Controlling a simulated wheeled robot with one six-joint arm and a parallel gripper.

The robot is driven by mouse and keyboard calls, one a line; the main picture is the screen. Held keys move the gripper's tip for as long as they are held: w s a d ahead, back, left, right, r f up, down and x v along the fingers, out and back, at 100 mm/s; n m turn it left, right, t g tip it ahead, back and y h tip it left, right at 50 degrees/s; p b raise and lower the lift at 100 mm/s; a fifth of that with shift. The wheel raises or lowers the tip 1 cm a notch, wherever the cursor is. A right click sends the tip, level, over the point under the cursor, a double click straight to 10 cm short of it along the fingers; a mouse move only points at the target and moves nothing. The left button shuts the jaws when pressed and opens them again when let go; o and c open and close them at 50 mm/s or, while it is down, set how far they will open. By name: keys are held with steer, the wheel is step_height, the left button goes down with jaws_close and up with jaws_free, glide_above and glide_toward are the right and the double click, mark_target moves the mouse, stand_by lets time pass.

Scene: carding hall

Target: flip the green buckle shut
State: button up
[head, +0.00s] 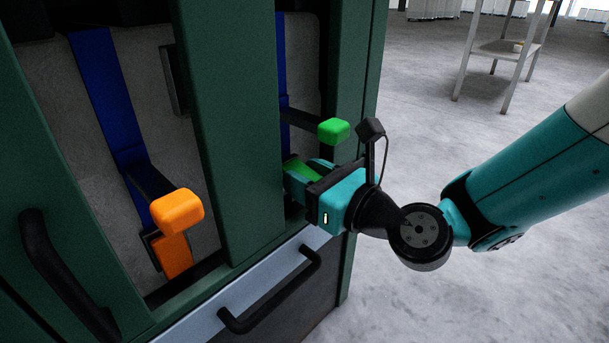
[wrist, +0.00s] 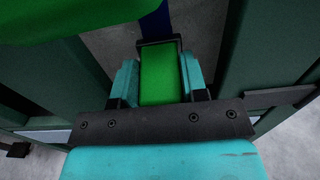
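The green buckle is in the right-hand opening of the green frame. Its lever sticks outward on a dark arm and ends in a green knob (head: 333,130); the knob also fills the upper left of the wrist view (wrist: 65,18). Below the lever is the buckle's green tab (wrist: 160,78), with a dark bracket at its far end and a blue strap (head: 282,60) above. My gripper (head: 297,178) points into the opening, below the knob. In the wrist view its two teal fingers lie along both sides of the tab, with no clear gap. The fingertips are partly hidden in the head view.
A second buckle with an orange knob (head: 177,212) and orange tab (head: 172,256) is in the left opening. A green post (head: 230,120) stands between the openings. Black handles (head: 270,292) stick out below. A metal table (head: 507,48) stands far back on open floor.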

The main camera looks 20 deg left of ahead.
steer(key=shift+c, duration=1.3)
steer(key=f+b, duration=0.1)
steer(key=b, duration=0.2)
steer(key=shift+f+y, duration=0.1)
steer(key=shift+y, duration=0.3)
steer(key=b, duration=0.3)
steer(key=shift+f+t+y+b, duration=0.2)
steer(key=shift+t+y+b, duration=0.1)
steer(key=shift+t+y, duration=0.1)
steer(key=shift+r+y+b, duration=0.2)
steer(key=shift+y+b, duration=0.3)
steer(key=shift+b, duration=0.6)
steer(key=shift+r, duration=0.2)
